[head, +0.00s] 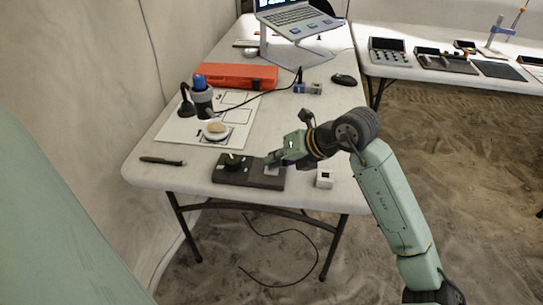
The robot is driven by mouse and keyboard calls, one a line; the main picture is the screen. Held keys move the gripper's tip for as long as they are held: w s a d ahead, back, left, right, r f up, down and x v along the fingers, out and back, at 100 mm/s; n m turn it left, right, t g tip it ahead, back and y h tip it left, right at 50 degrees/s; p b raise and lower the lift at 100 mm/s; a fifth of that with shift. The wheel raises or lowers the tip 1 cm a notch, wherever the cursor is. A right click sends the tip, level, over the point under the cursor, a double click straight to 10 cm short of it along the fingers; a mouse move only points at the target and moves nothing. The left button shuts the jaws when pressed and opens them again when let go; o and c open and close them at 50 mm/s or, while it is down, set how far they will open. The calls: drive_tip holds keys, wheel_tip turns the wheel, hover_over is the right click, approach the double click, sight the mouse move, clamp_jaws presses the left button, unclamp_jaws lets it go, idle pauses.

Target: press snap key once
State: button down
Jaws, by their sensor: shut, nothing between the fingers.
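A dark control box (250,182) lies at the front edge of the near table. It has a black round knob (233,162) on its left part and a small pale key (272,170) on its right part, which seems to be the snap key; any label is too small to read. My gripper (270,159) comes in from the right, shut and empty. Its tip is just above or at the pale key and partly covers it; I cannot tell whether they touch.
A small white block (324,179) stands right of the box, below my arm. Behind are a handheld microscope (202,98), a round pale disc (215,129) on a white sheet (178,131), a red case (236,77), a mouse (344,79) and a laptop (292,17). A dark pen (162,161) lies left.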

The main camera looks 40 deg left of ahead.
drive_tip(key=shift+f, duration=0.2)
idle(0.4)
drive_tip(key=shift+r, duration=0.9)
drive_tip(key=shift+r+p, duration=1.5)
drive_tip(key=shift+r, duration=1.05)
drive_tip(key=shift+s, duration=0.1)
